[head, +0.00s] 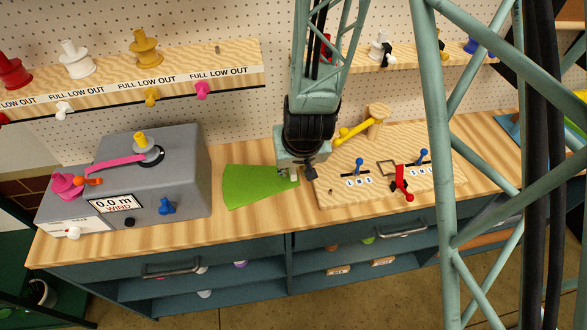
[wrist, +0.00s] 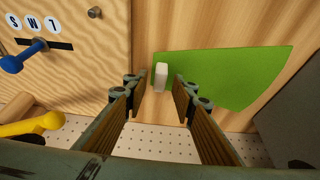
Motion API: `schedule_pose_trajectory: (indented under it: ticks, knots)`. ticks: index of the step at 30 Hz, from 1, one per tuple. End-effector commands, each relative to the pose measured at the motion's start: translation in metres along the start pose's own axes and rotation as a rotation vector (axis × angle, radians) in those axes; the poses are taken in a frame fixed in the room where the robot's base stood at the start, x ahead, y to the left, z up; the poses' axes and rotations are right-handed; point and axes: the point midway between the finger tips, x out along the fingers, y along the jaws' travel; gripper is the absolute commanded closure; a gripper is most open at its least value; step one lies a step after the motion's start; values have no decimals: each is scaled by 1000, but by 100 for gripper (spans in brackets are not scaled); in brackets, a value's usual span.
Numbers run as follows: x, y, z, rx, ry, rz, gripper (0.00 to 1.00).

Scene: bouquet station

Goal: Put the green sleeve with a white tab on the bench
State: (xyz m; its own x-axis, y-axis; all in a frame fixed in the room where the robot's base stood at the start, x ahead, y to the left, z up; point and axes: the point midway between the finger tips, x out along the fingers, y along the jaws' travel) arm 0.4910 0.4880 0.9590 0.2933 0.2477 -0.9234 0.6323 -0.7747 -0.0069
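The green sleeve (head: 253,187) is a flat fan shape lying on the wooden bench (head: 240,229), between the grey machine and the pale board. It also shows in the wrist view (wrist: 235,78). Its white tab (wrist: 161,76) is at the narrow end. In the wrist view the tab lies between the two fingertips of my gripper (wrist: 157,88), with a gap visible on either side. My gripper (head: 298,176) is open, low over the bench at the sleeve's right end. Whether it touches the tab or bench I cannot tell.
The grey machine (head: 180,176) with a wind display stands left of the sleeve. A pale wooden board (head: 332,190) with blue and red levers and a yellow arm on a post (head: 376,120) is to the right. A shelf of spools (head: 230,65) runs along the back.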

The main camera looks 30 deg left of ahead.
Motion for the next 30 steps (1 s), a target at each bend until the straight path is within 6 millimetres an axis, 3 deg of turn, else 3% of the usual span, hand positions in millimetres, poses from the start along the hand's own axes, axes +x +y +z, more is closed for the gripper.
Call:
schedule_pose_trajectory:
  ticks: [21,30]
  knots:
    - [-80,0,0,0,0,-1,76]
    - [-103,-1,-1,-1,2,-1,76]
